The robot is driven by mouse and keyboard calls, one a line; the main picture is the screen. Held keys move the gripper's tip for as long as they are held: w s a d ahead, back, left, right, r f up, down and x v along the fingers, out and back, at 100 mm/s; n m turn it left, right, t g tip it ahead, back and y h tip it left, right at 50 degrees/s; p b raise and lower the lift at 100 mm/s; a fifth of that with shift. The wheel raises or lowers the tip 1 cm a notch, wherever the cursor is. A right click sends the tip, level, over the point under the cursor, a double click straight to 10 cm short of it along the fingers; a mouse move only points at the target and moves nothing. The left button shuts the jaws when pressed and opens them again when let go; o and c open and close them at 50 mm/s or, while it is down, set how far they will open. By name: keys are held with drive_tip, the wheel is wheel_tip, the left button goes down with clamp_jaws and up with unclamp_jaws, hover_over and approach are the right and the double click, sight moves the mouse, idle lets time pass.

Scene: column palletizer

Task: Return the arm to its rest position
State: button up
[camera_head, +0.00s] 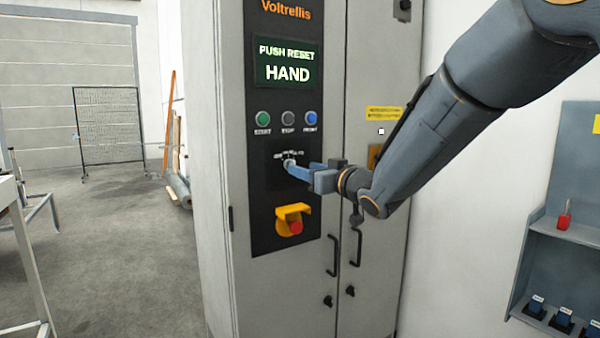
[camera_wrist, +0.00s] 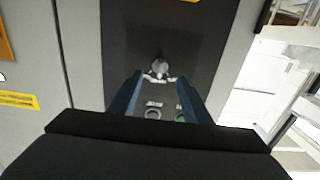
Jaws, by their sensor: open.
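My arm (camera_head: 435,140) reaches in from the upper right in the head view. My gripper (camera_head: 289,166) is at the rotary selector switch (camera_head: 288,160) on the control cabinet's dark panel. The display (camera_head: 287,65) reads "PUSH RESET" and "HAND". In the wrist view my gripper (camera_wrist: 158,90) is open, with its two blue fingers apart. The selector knob (camera_wrist: 160,66) lies just beyond and between the fingertips there. I cannot tell whether either finger touches it.
The grey cabinet (camera_head: 375,70) stands close in front of my gripper. Green, grey and blue buttons (camera_head: 311,118) sit above the selector, and a red emergency stop (camera_head: 295,227) below. A wall shelf (camera_head: 575,233) is at right. Open floor (camera_head: 120,230) lies at left.

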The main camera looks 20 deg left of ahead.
drive_tip(key=shift+v, duration=0.8)
